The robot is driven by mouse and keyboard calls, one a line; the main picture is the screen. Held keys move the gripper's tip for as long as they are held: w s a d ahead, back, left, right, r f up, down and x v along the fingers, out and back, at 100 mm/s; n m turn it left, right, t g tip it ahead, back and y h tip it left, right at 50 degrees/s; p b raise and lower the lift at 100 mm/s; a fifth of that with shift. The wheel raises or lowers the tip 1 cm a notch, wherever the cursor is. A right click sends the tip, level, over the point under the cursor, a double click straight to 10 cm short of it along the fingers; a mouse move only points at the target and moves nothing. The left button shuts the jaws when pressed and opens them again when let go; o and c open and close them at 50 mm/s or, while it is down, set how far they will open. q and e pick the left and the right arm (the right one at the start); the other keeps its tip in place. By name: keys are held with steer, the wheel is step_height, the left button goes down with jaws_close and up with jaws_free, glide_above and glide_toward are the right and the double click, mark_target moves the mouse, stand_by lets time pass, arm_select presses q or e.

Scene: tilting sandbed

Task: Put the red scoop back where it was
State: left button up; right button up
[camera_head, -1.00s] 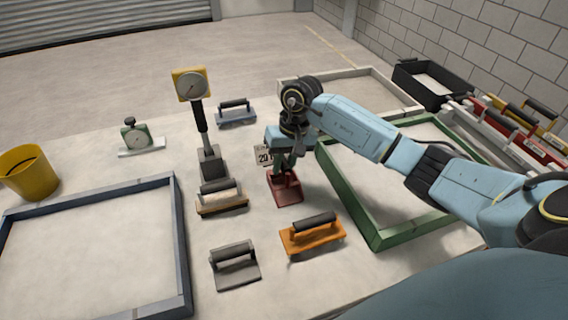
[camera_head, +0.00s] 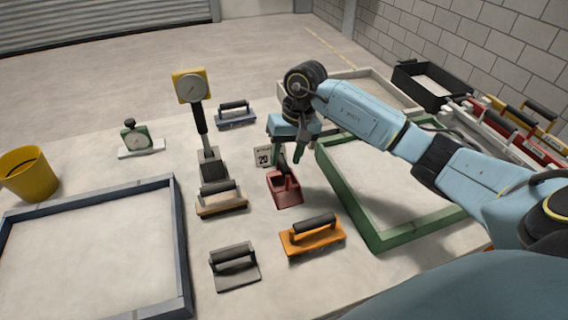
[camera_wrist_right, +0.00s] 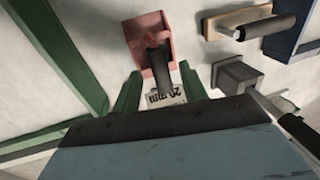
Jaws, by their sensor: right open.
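The red scoop (camera_head: 285,190) stands on the table in the middle, between the tan-based float and the green frame. It also shows in the right wrist view (camera_wrist_right: 148,36), with its dark handle pointing toward my gripper. My right gripper (camera_head: 292,157) is open just above and behind the scoop. In the wrist view its two green fingers (camera_wrist_right: 158,92) are spread to either side of the handle end, with gaps visible. A small white card marked 20 (camera_head: 263,156) stands just behind the scoop. My left gripper is not in view.
An orange float (camera_head: 312,235), a grey float (camera_head: 234,267) and a tan float (camera_head: 221,200) lie nearby. A dial gauge on a post (camera_head: 203,120) stands left of the scoop. The green frame (camera_head: 378,238) is close on the right, the blue-grey frame (camera_head: 182,250) at left.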

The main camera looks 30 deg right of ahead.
step_height(320, 180, up, 8)
steer(key=d, duration=0.1)
steer(key=shift+s+d+r, duration=0.15)
steer(key=shift+s+d, duration=0.1)
steer(key=shift+d, duration=0.05)
